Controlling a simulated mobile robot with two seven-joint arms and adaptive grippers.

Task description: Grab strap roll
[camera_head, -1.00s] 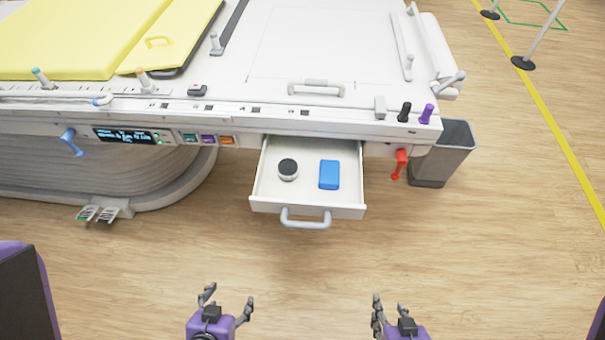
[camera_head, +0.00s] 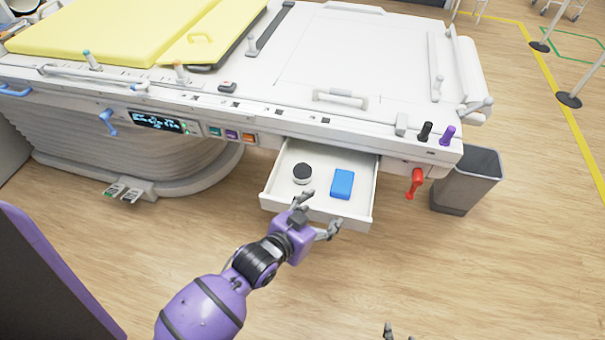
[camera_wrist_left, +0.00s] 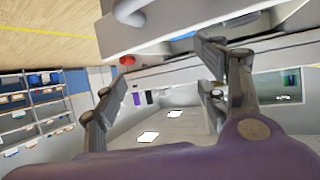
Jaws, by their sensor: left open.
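A small round roll (camera_head: 302,173) with a black top and pale side, which looks like the strap roll, lies in the left part of the open white drawer (camera_head: 268,190). My left gripper (camera_head: 321,211) is open and empty at the drawer's front, with its fingers over the front edge, short of the roll. In the left wrist view the spread fingers (camera_wrist_left: 160,65) have nothing between them, and the roll cannot be made out. Only the fingertips of my right gripper (camera_head: 396,333) show at the bottom edge, too little to tell its state.
A blue block (camera_head: 342,184) lies right of the roll in the drawer. The white table's edge (camera_head: 310,128) overhangs the drawer's back. A red lever (camera_head: 415,183) and a grey bin (camera_head: 468,182) stand to the right. The floor in front is clear.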

